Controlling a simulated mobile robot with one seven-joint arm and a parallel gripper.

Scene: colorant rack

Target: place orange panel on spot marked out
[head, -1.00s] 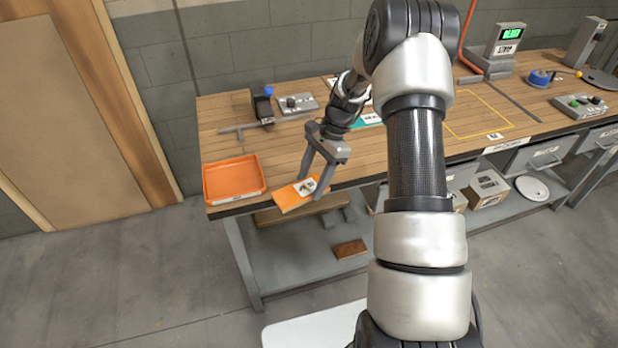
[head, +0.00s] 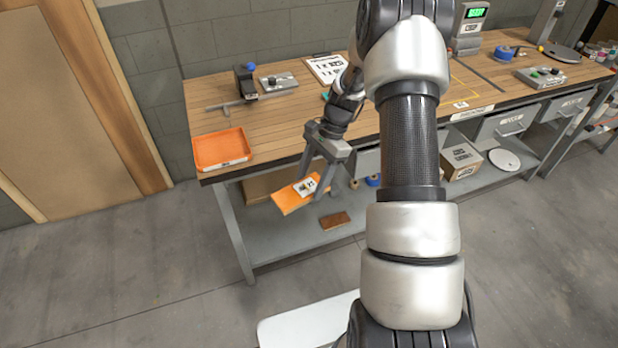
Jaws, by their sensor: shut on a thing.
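The orange panel (head: 290,197) with a white label is held between the fingers of my gripper (head: 312,187). My gripper is shut on it and points down, in front of the bench's front edge. The panel hangs tilted in the air, apart from the bench top. A yellow outline (head: 480,79) marks a spot on the bench top to the right, partly hidden behind my arm.
A brown block (head: 334,221) lies on the lower shelf. Floor in front is clear.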

